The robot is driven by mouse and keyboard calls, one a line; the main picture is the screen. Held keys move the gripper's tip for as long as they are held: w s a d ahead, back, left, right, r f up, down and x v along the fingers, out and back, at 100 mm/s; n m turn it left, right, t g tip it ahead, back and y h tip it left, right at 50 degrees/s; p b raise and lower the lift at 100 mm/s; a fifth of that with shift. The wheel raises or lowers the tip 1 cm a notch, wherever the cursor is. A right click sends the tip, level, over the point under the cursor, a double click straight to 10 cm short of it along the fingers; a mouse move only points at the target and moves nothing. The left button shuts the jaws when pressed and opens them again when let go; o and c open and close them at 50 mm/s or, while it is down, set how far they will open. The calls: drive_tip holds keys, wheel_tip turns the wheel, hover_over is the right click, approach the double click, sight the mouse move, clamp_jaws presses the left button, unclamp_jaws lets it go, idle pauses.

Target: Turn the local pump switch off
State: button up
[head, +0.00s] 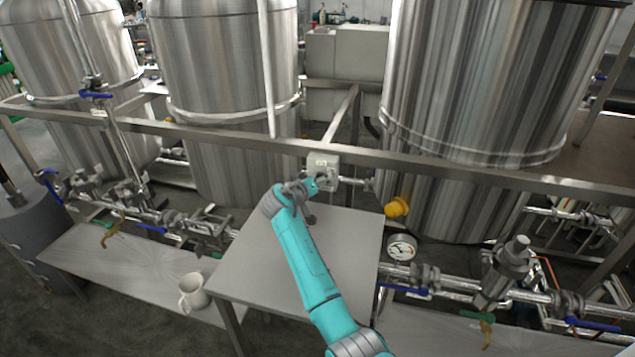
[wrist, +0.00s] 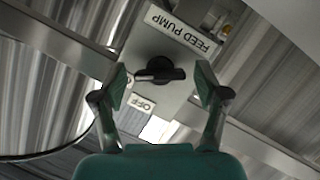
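The pump switch is a pale grey box (head: 322,163) on the frame rail between two tanks. In the wrist view the box (wrist: 155,48) appears upside down, with a "FEED PUMP" label (wrist: 178,29) and an "OFF" label (wrist: 141,103). Its black knob (wrist: 160,74) lies crosswise in the picture, not pointing at "OFF". Another small label at the left is mostly hidden by a finger. My gripper (wrist: 162,82) is open, its fingers on either side of the knob with gaps to it. In the head view my gripper (head: 316,185) is just in front of the box and partly hides it.
A bare metal table (head: 345,240) stands under my arm. A white mug (head: 192,292) is on the lower bench at left. A pressure gauge (head: 402,248), a yellow fitting (head: 397,208) and valved pipes are at right. Steel tanks (head: 480,80) stand behind the rail.

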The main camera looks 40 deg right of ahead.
drive_tip(key=c, duration=0.9)
drive_tip(key=shift+n, duration=0.3)
drive_tip(key=n+g+h, duration=0.1)
drive_tip(key=n+h, duration=0.1)
drive_tip(key=n, duration=0.1)
drive_tip(key=shift+w+a+f, duration=0.1)
drive_tip(key=shift+f, duration=0.05)
drive_tip(key=n+h, duration=0.1)
drive_tip(key=n, duration=0.1)
drive_tip(key=n+h, duration=0.1)
drive_tip(key=n, duration=0.2)
drive_tip(key=shift+f+n+h, duration=0.1)
drive_tip(key=shift+n+h, duration=0.2)
drive_tip(key=o, duration=1.2)
drive_tip(key=shift+g, duration=0.3)
